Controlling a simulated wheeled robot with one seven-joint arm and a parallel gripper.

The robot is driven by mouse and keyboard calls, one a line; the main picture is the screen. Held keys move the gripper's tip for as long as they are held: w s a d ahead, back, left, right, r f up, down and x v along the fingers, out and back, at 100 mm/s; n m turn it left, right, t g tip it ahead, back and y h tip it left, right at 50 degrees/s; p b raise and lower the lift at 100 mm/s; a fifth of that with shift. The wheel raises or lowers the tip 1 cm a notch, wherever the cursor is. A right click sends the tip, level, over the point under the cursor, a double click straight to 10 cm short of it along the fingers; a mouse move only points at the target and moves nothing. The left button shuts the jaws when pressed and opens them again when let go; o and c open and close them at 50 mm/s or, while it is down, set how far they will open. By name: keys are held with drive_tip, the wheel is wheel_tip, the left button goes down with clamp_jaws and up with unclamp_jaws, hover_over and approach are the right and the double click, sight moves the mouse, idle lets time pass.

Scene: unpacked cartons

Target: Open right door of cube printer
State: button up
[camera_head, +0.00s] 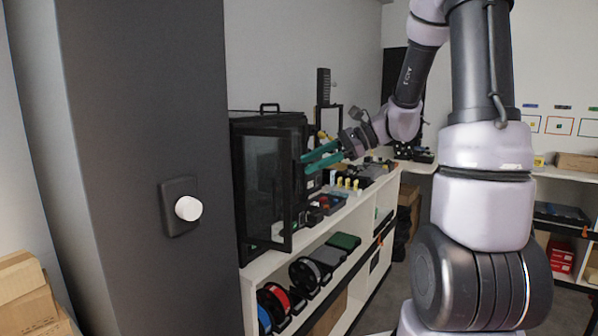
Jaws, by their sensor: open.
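The cube printer (238,120) is a black box-shaped machine with dark clear panels and a top handle. It stands on a white shelf unit at the left middle. A framed dark clear panel (265,185) faces me on its near side, and it looks like a door; I cannot tell for certain which door it is or how far it stands open. My gripper (304,164) has green fingers and is open. It points left at the printer's right side, with its fingertips close to the panel's right edge. I cannot tell whether they touch it. Nothing shows between the fingers.
The white shelf top (335,218) holds small tools and parts right of the printer. Filament spools (305,275) sit on the shelf below. A dark pillar with a white knob (188,208) stands at the left. Cardboard boxes (25,290) are at the lower left.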

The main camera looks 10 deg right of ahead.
drive_tip(key=w+d+f+m+t+y, duration=0.1)
drive_tip(key=w+d+f+m+t, duration=0.35)
drive_tip(key=w, duration=0.25)
drive_tip(key=w+d+f+m+t+y, duration=0.1)
drive_tip(key=w+d+f+m+t, duration=0.25)
drive_tip(key=w+m, duration=0.25)
drive_tip(key=x, duration=1)
drive_tip(key=shift+w+r+n, duration=0.25)
drive_tip(key=shift+r+n, duration=0.05)
drive_tip(key=shift+n, duration=0.05)
drive_tip(key=shift+d, duration=0.15)
clamp_jaws()
